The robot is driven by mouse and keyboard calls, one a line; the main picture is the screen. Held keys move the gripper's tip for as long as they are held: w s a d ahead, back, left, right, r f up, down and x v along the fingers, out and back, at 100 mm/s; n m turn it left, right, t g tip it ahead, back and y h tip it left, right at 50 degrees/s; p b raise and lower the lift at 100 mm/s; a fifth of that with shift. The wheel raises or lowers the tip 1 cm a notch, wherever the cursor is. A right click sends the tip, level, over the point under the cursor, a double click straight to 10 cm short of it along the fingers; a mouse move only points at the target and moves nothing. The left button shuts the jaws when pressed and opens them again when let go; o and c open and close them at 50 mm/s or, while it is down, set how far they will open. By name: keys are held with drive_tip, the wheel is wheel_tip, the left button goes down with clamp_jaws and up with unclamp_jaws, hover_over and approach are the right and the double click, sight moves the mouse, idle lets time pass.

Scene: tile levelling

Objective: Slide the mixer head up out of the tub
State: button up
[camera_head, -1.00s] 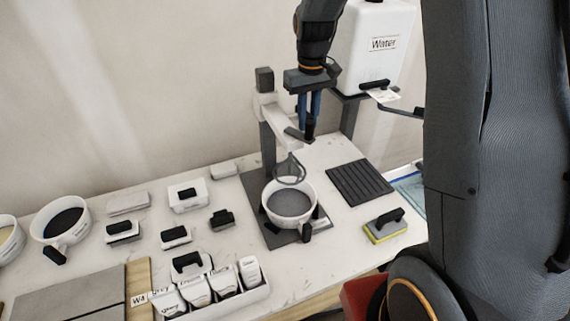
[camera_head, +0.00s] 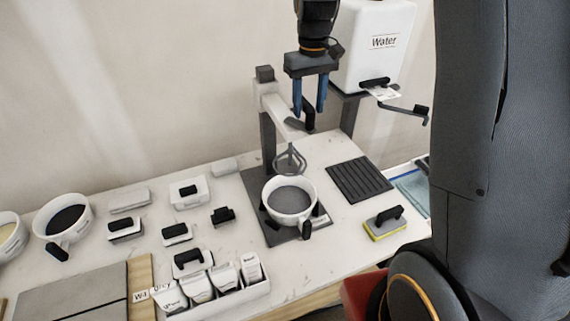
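The mixer stand has a dark upright post (camera_head: 267,135) and a white mixer head (camera_head: 275,105) that slides on it. A grey wire whisk (camera_head: 290,160) hangs from the head, its lower end at about the far rim of the tub (camera_head: 291,203) in the picture. The white tub holds a grey mix and sits on the stand's dark base. The head's dark handle (camera_head: 308,118) sticks out to the right. My gripper (camera_head: 309,110) is open, its two blue fingers apart and pointing down. The handle shows between and below the fingertips; I cannot tell whether they touch.
A white water tank (camera_head: 372,45) stands on a dark stand at the back right, with a lever (camera_head: 405,108) jutting out. A ribbed dark mat (camera_head: 360,181) and a sponge float (camera_head: 386,223) lie right of the tub.

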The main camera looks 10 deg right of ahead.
drive_tip(key=shift+r, duration=2.65)
